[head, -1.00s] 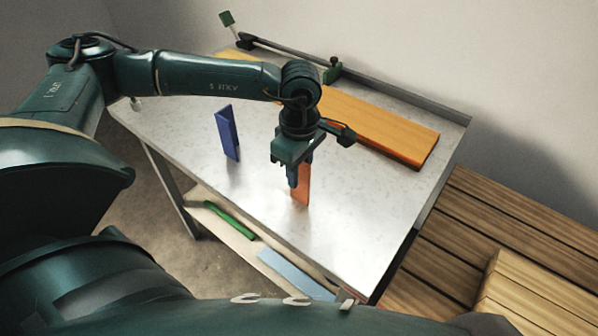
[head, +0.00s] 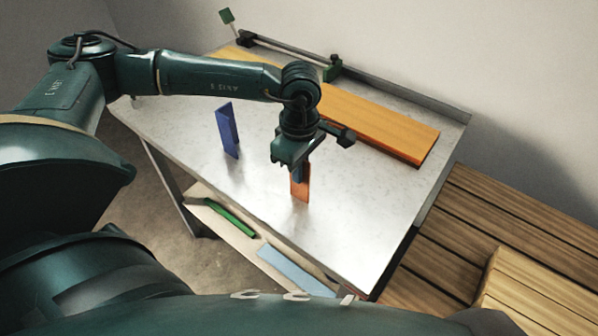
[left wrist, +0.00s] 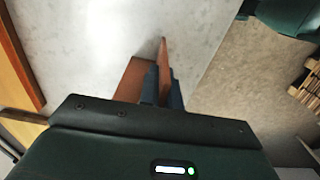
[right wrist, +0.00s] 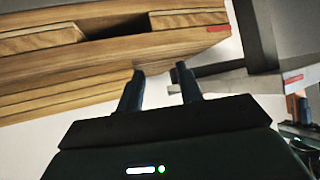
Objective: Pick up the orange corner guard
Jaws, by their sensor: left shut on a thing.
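The orange corner guard (head: 301,188) is an upright, L-shaped piece at the middle of the metal table, its lower end at or just above the surface. My left gripper (head: 298,176) is above it with its fingers shut on one of its walls. In the left wrist view the guard (left wrist: 131,80) shows between and beside the dark fingers (left wrist: 163,80), one thin wall rising between them. The fingers hide part of it. My right gripper (right wrist: 161,73) is open and empty, in front of a stack of wood.
A blue corner guard (head: 228,131) stands to the left on the metal table (head: 352,208). A long orange-yellow board (head: 375,126) lies along the back. A green piece (head: 231,219) and a pale blue sheet (head: 294,272) lie on a lower shelf. Wooden slats (head: 480,225) are at right.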

